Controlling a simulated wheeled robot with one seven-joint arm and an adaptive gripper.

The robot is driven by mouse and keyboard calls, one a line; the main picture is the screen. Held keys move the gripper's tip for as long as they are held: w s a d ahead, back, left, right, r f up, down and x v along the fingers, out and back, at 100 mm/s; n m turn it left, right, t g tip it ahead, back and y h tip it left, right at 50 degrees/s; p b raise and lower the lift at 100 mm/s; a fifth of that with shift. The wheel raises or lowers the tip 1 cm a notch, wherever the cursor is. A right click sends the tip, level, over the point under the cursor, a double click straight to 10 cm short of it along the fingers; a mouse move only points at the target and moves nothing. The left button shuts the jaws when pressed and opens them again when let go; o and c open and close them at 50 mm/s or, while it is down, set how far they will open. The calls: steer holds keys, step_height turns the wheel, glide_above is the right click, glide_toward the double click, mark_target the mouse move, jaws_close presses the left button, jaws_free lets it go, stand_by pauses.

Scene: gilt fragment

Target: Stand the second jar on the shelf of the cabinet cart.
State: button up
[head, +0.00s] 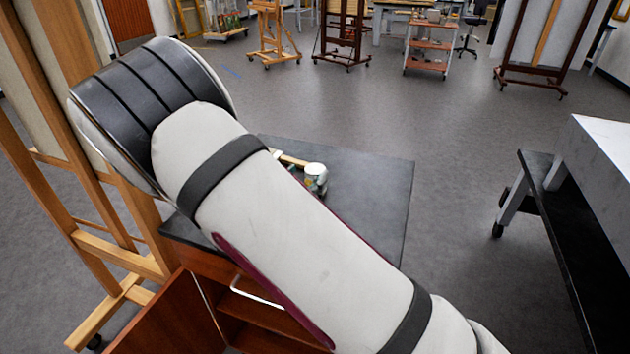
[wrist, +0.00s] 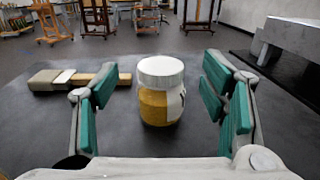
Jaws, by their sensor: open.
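A jar with a white lid and yellow-ochre contents (wrist: 160,95) stands upright on the black top of the cabinet cart (wrist: 125,140). My gripper (wrist: 168,95) is open, with its green-padded fingers on either side of the jar and gaps showing. In the head view the jar's white lid (head: 316,169) shows just past my arm, which hides most of the gripper. The cabinet cart (head: 385,185) has its reddish-brown door (head: 170,320) swung open at the lower left. A wooden shelf (head: 268,312) shows partly inside. No other jar is in view.
A wide flat brush (wrist: 75,78) lies on the cart top left of the jar. A wooden easel (head: 110,250) stands close to the cart's left. A white-topped table (head: 600,160) stands at the right. Floor between table and cart is clear.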

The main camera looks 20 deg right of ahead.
mark_target(315, 169)
steer(key=x, duration=0.4)
steer(key=shift+w+d+f, duration=0.25)
steer(key=shift+d, duration=0.05)
steer(key=shift+c, duration=0.5)
steer(key=c, duration=1.3)
steer(key=shift+c, duration=0.5)
steer(key=shift+r, duration=0.1)
